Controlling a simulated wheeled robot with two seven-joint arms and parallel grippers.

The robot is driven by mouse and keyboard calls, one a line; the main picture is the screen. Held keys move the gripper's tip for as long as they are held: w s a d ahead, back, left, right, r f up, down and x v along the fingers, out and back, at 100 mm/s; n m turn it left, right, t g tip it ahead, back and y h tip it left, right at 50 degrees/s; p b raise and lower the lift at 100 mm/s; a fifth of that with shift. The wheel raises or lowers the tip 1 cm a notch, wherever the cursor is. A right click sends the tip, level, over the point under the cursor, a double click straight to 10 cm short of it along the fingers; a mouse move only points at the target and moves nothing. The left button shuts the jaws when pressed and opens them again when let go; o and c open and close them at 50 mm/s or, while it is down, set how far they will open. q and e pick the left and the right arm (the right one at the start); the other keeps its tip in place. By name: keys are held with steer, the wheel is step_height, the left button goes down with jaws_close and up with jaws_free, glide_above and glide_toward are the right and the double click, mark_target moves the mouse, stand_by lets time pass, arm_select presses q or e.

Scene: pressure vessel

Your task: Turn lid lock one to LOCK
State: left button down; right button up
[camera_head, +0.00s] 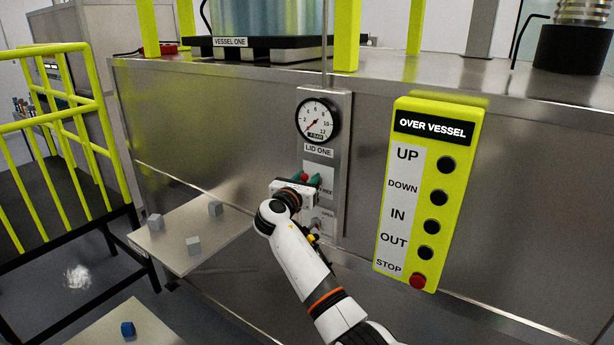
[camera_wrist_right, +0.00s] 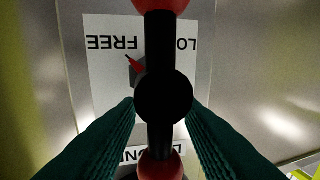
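Lid lock one is a black bar handle with red ball ends and a round hub (camera_wrist_right: 163,98) on a white plate below the LID ONE label (camera_head: 318,151). In the right wrist view the plate is upside down, with FREE at left and LOCK partly hidden at right. A small red pointer (camera_wrist_right: 135,64) points toward FREE. My right gripper (camera_head: 308,181) is at the handle, its green fingers on either side of the bar with small gaps visible, so it looks open. In the head view the gripper hides most of the handle. My left gripper is not in view.
A pressure gauge (camera_head: 318,119) sits above the lock. A yellow OVER VESSEL button box (camera_head: 430,195) stands out to the right. A lower control (camera_head: 322,224) is just below my gripper. Yellow railings (camera_head: 50,150) and a low platform with grey cubes (camera_head: 165,245) are at left.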

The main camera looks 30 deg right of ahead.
steer(key=shift+w+d, duration=0.1)
steer(key=shift+d, duration=0.1)
jaws_close()
steer(key=shift+f, duration=0.1)
steer(key=m+b, duration=0.2)
steer(key=shift+s+d+f+m+b, duration=0.1)
steer(key=shift+s+f+m+b, duration=0.05)
steer(key=shift+s+m+b, duration=0.15)
steer(key=m+h+b, duration=0.1)
steer(key=m+b, duration=0.4)
steer(key=s+f+m+g+h+b, duration=0.1)
steer(key=m+b, duration=0.4)
steer(key=b, duration=0.1)
steer(key=f+m+h+b, duration=0.1)
steer(key=m+b, duration=0.3)
steer(key=b, duration=0.2)
steer(key=shift+s+d+m, duration=0.35)
steer(key=shift+s+m, duration=0.05)
steer(key=shift+m+g+h+b, duration=0.4)
steer(key=shift+m+g+b, duration=0.3)
steer(key=shift+m+b, duration=0.75)
